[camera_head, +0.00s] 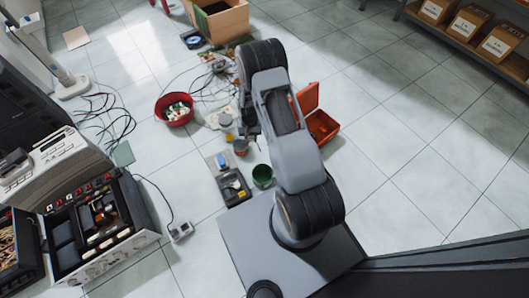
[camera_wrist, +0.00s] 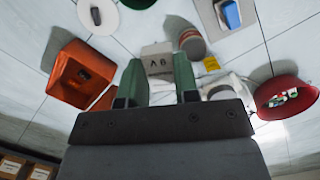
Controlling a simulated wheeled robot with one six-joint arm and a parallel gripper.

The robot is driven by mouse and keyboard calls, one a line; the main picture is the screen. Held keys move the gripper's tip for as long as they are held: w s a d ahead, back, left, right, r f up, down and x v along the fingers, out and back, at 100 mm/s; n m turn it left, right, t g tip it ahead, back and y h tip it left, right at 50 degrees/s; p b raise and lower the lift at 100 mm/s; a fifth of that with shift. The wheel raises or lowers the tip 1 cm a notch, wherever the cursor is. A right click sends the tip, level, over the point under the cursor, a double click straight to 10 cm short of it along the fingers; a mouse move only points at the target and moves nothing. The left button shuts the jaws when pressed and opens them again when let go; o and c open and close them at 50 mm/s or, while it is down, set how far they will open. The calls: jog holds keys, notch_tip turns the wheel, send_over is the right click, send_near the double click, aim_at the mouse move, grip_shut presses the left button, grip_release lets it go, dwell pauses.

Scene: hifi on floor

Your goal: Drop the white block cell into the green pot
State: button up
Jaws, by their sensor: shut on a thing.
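My gripper (camera_wrist: 159,68) shows in the wrist view with its two green fingers. They are shut on a pale block with dark lettering, which I take as the white block cell (camera_wrist: 157,50). The block sits between the fingertips, above the floor. The green pot (camera_head: 262,176) stands upright on the floor in the head view, left of my arm's base. A dark green rim at the top edge of the wrist view (camera_wrist: 138,3) looks like the same pot. In the head view my arm mostly hides the gripper and the block is not clear.
An open orange box (camera_head: 321,126) lies right of my arm. A red bowl (camera_head: 174,109) with small items stands to the left. A grey tray (camera_head: 229,178) lies beside the pot, with a small brown-red can (camera_head: 240,147) above it. Cables cover the floor further left.

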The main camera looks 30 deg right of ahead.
jog(key=s+d+f+m, duration=0.1)
jog(key=s+f, duration=0.2)
jog(key=f, duration=0.5)
jog(key=s+d+f+m+b, duration=0.1)
jog(key=s+d+f+m, duration=0.1)
jog(key=f, duration=0.6)
jog(key=shift+s+d+f+m, duration=0.15)
jog(key=shift+s+f+m, duration=0.15)
jog(key=shift+s, duration=0.5)
jog(key=o, duration=1)
jog(key=r+p, duration=0.1)
jog(key=r, duration=0.3)
jog(key=w+d+r+p, duration=0.1)
jog(key=r+p, duration=0.1)
jog(key=r, duration=0.3)
jog(key=r+p, duration=0.1)
jog(key=r, duration=0.3)
jog(key=shift+w+d+r+p, duration=0.15)
jog(key=shift+w+r+p, duration=0.1)
jog(key=shift+r+p, duration=0.1)
